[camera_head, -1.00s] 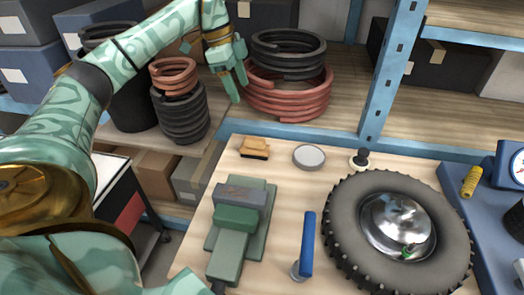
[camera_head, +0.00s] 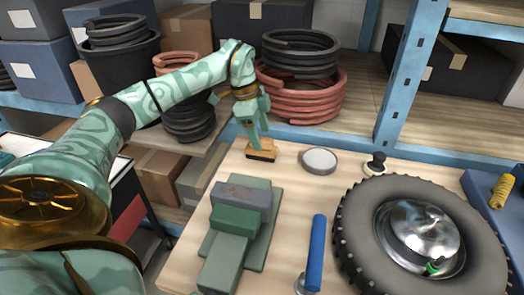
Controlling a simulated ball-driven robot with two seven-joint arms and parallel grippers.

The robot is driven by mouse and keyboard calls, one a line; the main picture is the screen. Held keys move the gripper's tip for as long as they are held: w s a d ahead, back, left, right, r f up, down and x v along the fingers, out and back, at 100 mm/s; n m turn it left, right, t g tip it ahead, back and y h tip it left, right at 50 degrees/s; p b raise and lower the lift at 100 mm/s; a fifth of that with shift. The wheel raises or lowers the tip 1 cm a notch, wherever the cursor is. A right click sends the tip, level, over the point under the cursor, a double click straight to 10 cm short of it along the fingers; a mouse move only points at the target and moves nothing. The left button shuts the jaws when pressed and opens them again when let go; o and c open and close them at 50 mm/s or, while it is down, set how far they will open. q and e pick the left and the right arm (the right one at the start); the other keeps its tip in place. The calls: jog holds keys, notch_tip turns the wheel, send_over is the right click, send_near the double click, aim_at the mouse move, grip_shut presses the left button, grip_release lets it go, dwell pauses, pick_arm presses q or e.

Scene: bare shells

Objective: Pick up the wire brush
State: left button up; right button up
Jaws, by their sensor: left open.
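The wire brush (camera_head: 262,155), a small tan-orange wooden block with a dark lower part, lies at the back left of the wooden bench top (camera_head: 316,182). My left gripper (camera_head: 256,143) reaches down to it from above, fingers pointing down. The jaws are open, with the fingertips at the brush's upper part and hiding some of it. I cannot tell whether they touch it. My right gripper is out of view.
A round grey lid (camera_head: 319,161) lies right of the brush. A green vise-like block (camera_head: 236,228) stands in front, with a blue-handled tool (camera_head: 316,252) and a large tyre (camera_head: 425,240) to the right. Coiled hoses (camera_head: 300,92) sit on the shelf behind.

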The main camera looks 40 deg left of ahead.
aim_at(262, 138)
pick_arm(q)
jog(key=x, duration=0.2)
jog(key=b+x, duration=0.1)
jog(key=x, duration=0.1)
jog(key=shift+w+a+f, duration=0.1)
jog(key=shift+a+f, duration=0.05)
jog(key=shift+f, duration=0.25)
jog(key=shift+r, duration=0.15)
jog(key=shift+c, duration=0.9)
jog(key=c, duration=0.9)
jog(key=shift+c, duration=0.2)
jog(key=shift+r, duration=0.45)
notch_tip(262, 138, up, 3)
jog(key=shift+f+p, duration=0.1)
jog(key=shift+p, duration=0.6)
jog(key=s+d+r+p, duration=0.1)
jog(key=s+d+r, duration=0.2)
jog(key=s, duration=0.3)
jog(key=s+d+r+p, duration=0.1)
jog(key=s+d+r, duration=0.3)
jog(key=s+r, duration=0.2)
jog(key=shift+s+r, duration=0.15)
jog(key=shift+s, duration=0.05)
